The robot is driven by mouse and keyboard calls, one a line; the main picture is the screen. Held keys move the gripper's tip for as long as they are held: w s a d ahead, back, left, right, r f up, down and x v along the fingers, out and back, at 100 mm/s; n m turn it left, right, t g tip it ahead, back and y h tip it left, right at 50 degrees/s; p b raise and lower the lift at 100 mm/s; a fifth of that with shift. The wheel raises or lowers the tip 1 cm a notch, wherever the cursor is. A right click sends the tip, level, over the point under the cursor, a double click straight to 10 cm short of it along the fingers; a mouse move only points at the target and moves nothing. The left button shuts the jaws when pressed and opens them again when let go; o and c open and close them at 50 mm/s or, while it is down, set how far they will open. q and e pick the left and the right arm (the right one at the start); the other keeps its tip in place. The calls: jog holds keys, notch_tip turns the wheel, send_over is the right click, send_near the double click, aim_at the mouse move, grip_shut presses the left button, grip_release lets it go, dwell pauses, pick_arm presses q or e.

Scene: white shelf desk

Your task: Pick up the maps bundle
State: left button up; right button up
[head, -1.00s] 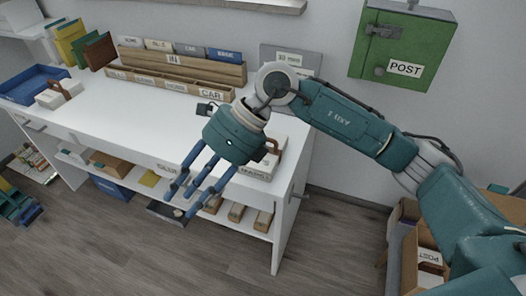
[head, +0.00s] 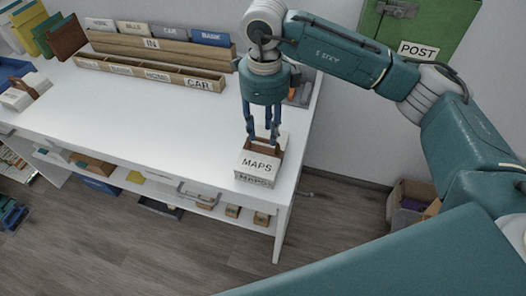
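The maps bundle (head: 257,166) is a white block labelled MAPS with a brown handle on top. It sits upright at the right front corner of the white desk. My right gripper (head: 263,141) points straight down over it, its blue fingers apart and around the handle. Whether they touch the handle I cannot tell, and they partly hide it. The bundle rests on the desk top. Part of my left gripper (head: 13,218) shows low at the left edge, too cut off to tell its state.
A wooden sorter (head: 150,75) with labelled compartments stands along the back of the desk (head: 130,125). Another white bundle (head: 22,92) with a brown handle lies at the left. A green POST box (head: 440,25) hangs on the wall. The desk's middle is clear.

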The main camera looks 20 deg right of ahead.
aim_at(262, 139)
jog(key=f, duration=0.1)
jog(key=f+p, duration=0.1)
jog(key=f, duration=0.2)
jog(key=shift+w+a+f, duration=0.1)
jog(key=shift+w, duration=0.25)
jog(key=shift+w+f+p, duration=0.1)
jog(key=shift+f+p, duration=0.2)
jog(key=shift+f, duration=0.4)
grip_shut()
jog(key=shift+r, duration=0.1)
